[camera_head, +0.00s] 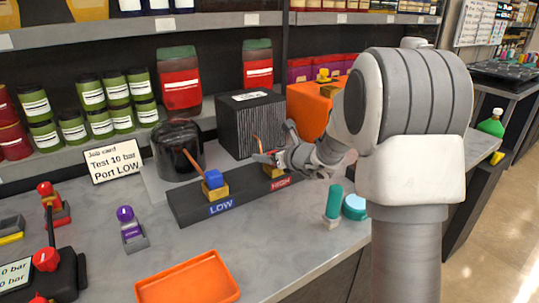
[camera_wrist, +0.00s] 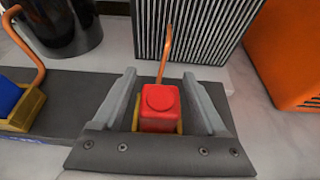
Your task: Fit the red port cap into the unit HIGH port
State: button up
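The red port cap (camera_wrist: 160,105) shows in the wrist view, upright at the brass HIGH port (camera_wrist: 181,122). It appears seated in the port, but its lower part is hidden. My gripper (camera_wrist: 160,85) has one finger on each side of the cap, with narrow gaps between fingers and cap. It looks open around the cap. In the head view my gripper (camera_head: 268,158) is just above the HIGH port (camera_head: 272,171), at the right end of the dark unit (camera_head: 240,205). The cap is hidden there behind the gripper.
A blue cap (camera_head: 214,179) sits in the LOW port, left along the unit. Orange hoses rise behind both ports. A ribbed black block (camera_head: 250,128) and an orange box (camera_head: 312,112) stand close behind. An orange tray (camera_head: 188,280) lies in front.

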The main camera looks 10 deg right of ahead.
jog(key=shift+r, duration=0.1)
jog(key=shift+r+p, duration=0.2)
jog(key=shift+p, duration=0.1)
jog(key=p+v, duration=0.2)
jog(key=v, duration=1)
jog(key=s+a+r+n+g+y, duration=0.1)
jog(key=s+a+r+n+g, duration=0.15)
jog(key=s+a+n, duration=0.5)
jog(key=s+a+r+n+g+y, duration=0.1)
jog(key=s+a+n+g, duration=0.3)
jog(key=s+n, duration=0.65)
jog(key=s+d+n+h, duration=0.7)
jog(key=s+n, duration=0.4)
jog(key=n, duration=0.2)
jog(key=shift+s+d+f+n, duration=0.3)
jog(key=shift+s+d+f, duration=0.1)
jog(key=shift+d, duration=0.15)
jog(key=shift+r+g, duration=0.1)
jog(key=shift+g, duration=0.15)
